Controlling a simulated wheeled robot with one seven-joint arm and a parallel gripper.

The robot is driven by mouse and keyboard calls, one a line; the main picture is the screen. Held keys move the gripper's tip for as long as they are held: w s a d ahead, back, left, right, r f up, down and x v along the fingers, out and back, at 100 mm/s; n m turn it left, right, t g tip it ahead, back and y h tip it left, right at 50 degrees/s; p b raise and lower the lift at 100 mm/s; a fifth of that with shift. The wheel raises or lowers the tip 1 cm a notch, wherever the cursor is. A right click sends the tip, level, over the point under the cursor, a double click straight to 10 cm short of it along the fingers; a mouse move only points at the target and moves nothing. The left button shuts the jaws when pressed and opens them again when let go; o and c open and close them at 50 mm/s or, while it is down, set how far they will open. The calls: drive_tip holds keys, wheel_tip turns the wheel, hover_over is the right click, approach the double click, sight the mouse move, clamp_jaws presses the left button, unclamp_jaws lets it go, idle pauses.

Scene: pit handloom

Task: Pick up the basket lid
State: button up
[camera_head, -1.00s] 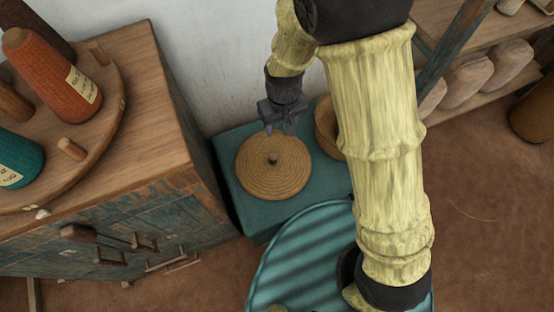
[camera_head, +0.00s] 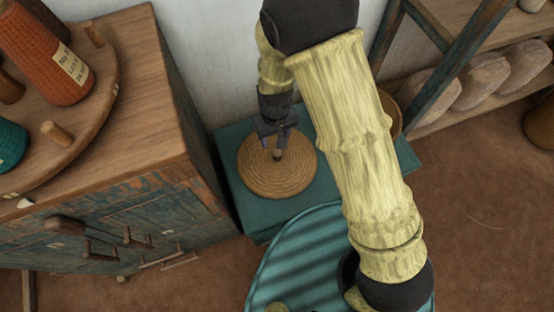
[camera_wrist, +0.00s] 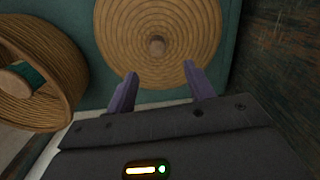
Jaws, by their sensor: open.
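The basket lid (camera_head: 258,176) is a round, coiled tan disc with a small dark knob (camera_head: 277,155) at its centre. It lies flat on a teal surface beside the cabinet. My gripper (camera_head: 278,143) is open, with its fingers over the lid at the knob in the head view. In the wrist view the lid (camera_wrist: 120,45) fills the upper middle, and its knob (camera_wrist: 157,45) shows beyond the fingertips. The two purple fingers (camera_wrist: 159,80) are apart with nothing between them. Whether they touch the lid cannot be told.
An open coiled basket (camera_wrist: 60,62) stands left of the lid in the wrist view; my arm mostly hides it in the head view. A wooden cabinet (camera_head: 150,170) rises close on the left, with cones of yarn on top. A wall is behind, shelves (camera_head: 450,110) at right.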

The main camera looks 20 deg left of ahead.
sight(277, 152)
wheel_tip(277, 152, down, 6)
drive_tip(key=shift+r+b, duration=0.1)
drive_tip(key=shift+b, duration=0.65)
drive_tip(key=shift+w+d+f+b, duration=0.15)
drive_tip(key=shift+f+b, duration=0.85)
drive_tip(key=shift+f, duration=1.65)
drive_tip(key=c, duration=1.1)
drive_tip(key=shift+r, duration=0.15)
